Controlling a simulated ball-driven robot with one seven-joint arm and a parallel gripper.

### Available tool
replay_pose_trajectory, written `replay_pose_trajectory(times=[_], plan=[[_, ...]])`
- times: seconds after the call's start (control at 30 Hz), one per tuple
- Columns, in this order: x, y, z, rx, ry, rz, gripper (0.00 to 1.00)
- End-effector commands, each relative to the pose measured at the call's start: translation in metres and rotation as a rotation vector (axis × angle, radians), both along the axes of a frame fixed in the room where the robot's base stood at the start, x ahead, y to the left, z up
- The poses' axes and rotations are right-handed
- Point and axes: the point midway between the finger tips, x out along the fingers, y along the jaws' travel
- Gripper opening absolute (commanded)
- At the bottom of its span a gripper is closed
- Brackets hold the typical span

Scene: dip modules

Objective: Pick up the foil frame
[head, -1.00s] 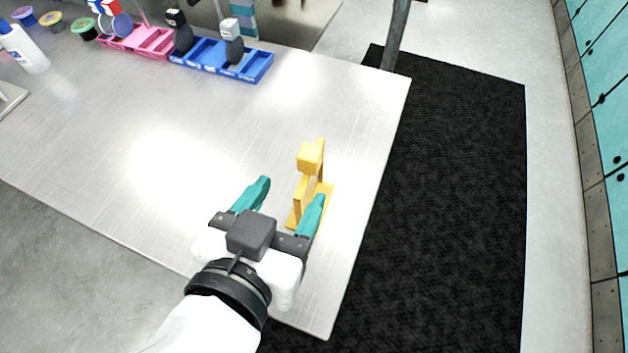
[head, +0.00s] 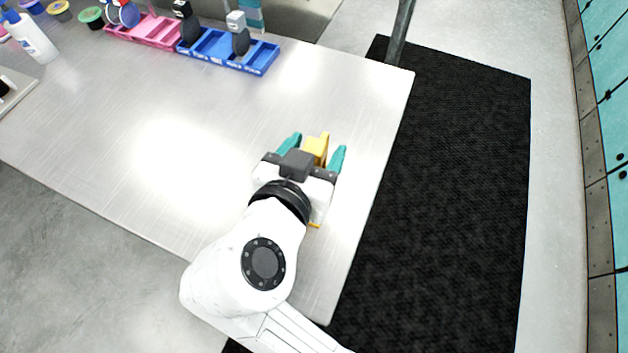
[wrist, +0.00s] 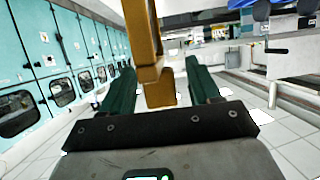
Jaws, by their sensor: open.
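A yellow upright piece (head: 318,145), which I take to be the foil frame, stands near the right edge of the metal table. My gripper (head: 314,149) is open, with one teal finger on each side of the yellow piece's upper part. In the wrist view, the yellow piece (wrist: 143,35) rises between the two teal fingers of my gripper (wrist: 160,75). Gaps show on both sides, so the fingers look apart from it. My gripper hides most of the yellow piece's lower part in the head view.
The metal table (head: 150,170) is clear around the gripper. A blue tray (head: 262,58) and a pink tray (head: 160,32) stand at the back, with a white bottle (head: 30,38) at the far left. A black mat (head: 450,200) lies on the floor to the right.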

Motion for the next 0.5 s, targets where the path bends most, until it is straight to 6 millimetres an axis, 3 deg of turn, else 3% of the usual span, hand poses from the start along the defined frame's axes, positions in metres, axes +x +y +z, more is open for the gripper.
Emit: replay_pose_trajectory(times=[0.1, 0.5], plan=[[-0.0002, 0.0002, -0.0001, 0.000, 0.000, 0.000, 0.60], [-0.0005, 0.0003, 0.0002, 0.000, 0.000, 0.000, 0.21]])
